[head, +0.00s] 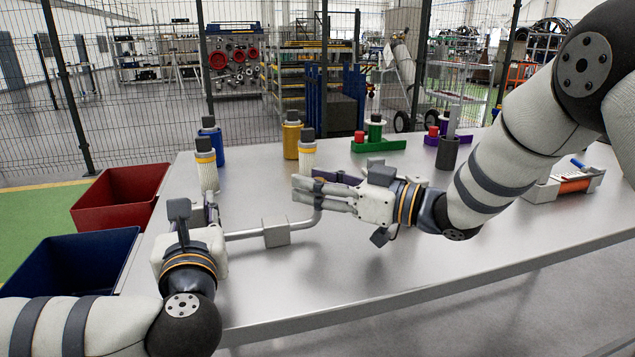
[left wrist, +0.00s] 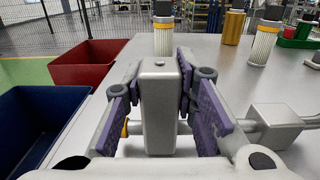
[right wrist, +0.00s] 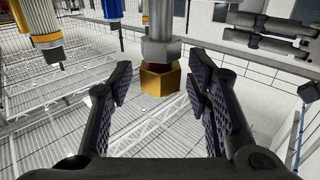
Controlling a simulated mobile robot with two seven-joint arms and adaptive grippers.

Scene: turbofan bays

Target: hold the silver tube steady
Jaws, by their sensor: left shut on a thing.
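The silver tube (head: 245,234) runs level above the table and bends upward at its right end, near my right gripper. It has a grey block (head: 276,232) midway, which also shows in the left wrist view (left wrist: 275,122). My left gripper (head: 208,212) is shut on a grey block (left wrist: 162,105) at the tube's left end, with a purple pad on each side. My right gripper (head: 303,191) is open at the tube's upturned end. In the right wrist view, a silver end with a brass hex nut (right wrist: 160,85) sits between its spread fingers, apparently untouched.
White filters with yellow bands (head: 206,170) (head: 307,152), a blue one (head: 213,140) and a yellow one (head: 291,138) stand behind the grippers. A red bin (head: 118,200) and a blue bin (head: 75,262) are at left. A green tray (head: 378,146) is farther back. The front table is clear.

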